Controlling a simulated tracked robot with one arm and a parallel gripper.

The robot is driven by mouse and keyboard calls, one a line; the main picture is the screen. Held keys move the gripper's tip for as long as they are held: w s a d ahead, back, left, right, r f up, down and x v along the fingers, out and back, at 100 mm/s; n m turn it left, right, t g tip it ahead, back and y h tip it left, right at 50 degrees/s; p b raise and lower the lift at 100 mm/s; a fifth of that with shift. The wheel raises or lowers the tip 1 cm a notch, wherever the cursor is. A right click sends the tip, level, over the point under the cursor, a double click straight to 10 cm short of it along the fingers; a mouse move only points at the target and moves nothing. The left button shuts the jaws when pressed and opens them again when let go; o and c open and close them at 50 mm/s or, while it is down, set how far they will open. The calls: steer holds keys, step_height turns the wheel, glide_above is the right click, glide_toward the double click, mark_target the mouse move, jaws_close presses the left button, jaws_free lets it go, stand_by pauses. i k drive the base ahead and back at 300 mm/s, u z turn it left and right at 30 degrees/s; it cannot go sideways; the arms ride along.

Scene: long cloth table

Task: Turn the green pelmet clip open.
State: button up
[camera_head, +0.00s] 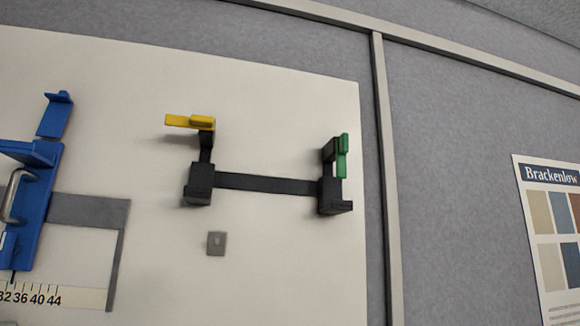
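The green pelmet clip (342,156) is on the right black bracket (334,193) of a fixture on a pale board. Its long side runs about upright in the picture, along the bracket's upright post. A yellow clip (190,122) sits on top of the left black bracket (199,184) and points out sideways to the left. A dark bar (266,184) joins the two brackets. My gripper does not show in this view, so nothing of it is seen near the green clip.
A blue device with a metal handle (14,195) and a number scale (62,296) stands at the left. A small grey plate (216,243) is below the bar. A grey panel wall with a metal strip (385,170) and a Brackenlow poster (555,235) is at the right. The board around the green clip is bare.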

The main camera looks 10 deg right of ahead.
mark_target(343, 140)
steer(key=u, duration=1.05)
steer(key=k, duration=0.9)
steer(key=z, duration=1.45)
steer(key=i, duration=1)
